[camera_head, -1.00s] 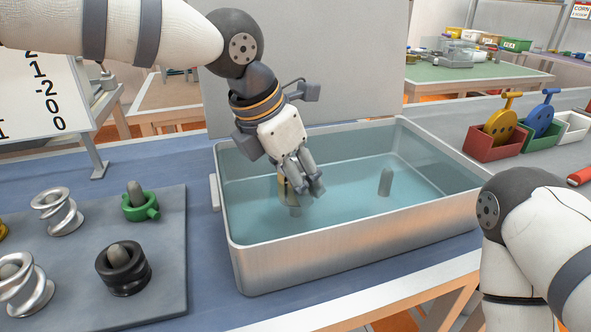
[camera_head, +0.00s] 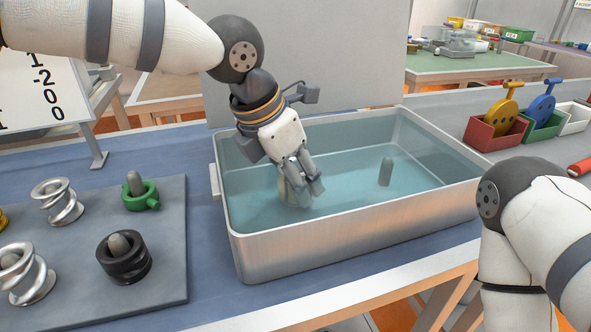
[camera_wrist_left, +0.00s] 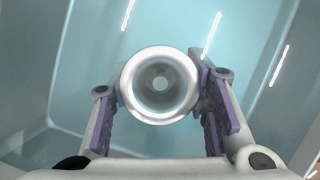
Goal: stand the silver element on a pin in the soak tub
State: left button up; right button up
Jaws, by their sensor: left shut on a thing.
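My left gripper (camera_head: 308,184) is shut on a ring-shaped element (camera_head: 292,188) inside the soak tub (camera_head: 345,242). The element looks silver in the left wrist view (camera_wrist_left: 159,110), upright between the two fingers, but dull beige in the head view. A pin tip (camera_wrist_left: 160,84) shows through its bore, near the centre. The element is low in the water; its lower end and how far down the pin it sits cannot be told. A second, bare grey pin (camera_head: 385,172) stands to the right in the tub. My right arm is at the right edge, its gripper out of view.
A grey board (camera_head: 168,280) at left holds silver screw elements (camera_head: 57,202), a green collar (camera_head: 141,196) and a black ring (camera_head: 124,258) on pins. Tub walls surround the left gripper. Red (camera_head: 494,134) and green bins stand at right.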

pick_arm(q)
jog(key=shift+f, duration=0.5)
jog(key=o, duration=1.5)
jog(key=shift+o, duration=0.2)
jog(key=v, duration=1.2)
jog(key=shift+f, duration=0.1)
